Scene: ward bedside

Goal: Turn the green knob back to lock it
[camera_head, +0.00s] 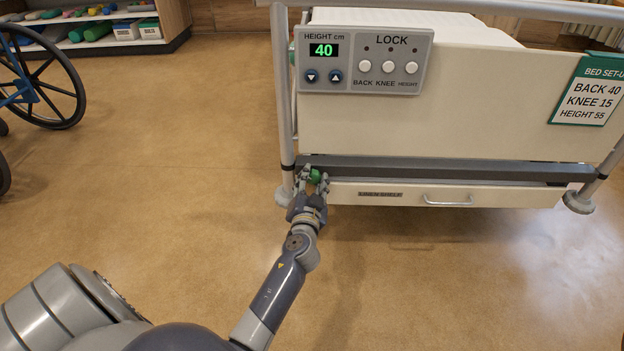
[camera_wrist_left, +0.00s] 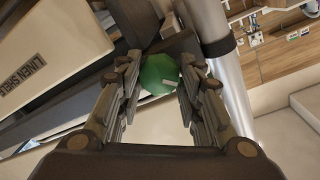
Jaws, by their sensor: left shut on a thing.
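The green knob (camera_head: 315,176) is at the left end of the bed's lower front rail, beside the left leg. My left gripper (camera_head: 312,183) reaches it from below and in front. In the left wrist view the green knob (camera_wrist_left: 159,75) sits between the two fingers of the left gripper (camera_wrist_left: 158,85), which are shut on its sides. A pale grey mark shows on the knob's face. My right gripper is not in either view.
A control panel (camera_head: 361,60) on the bed end reads 40. A sign (camera_head: 588,90) hangs at the right. The linen shelf drawer (camera_head: 400,195) is right of the gripper. A wheelchair (camera_head: 40,80) stands at far left. The floor between is clear.

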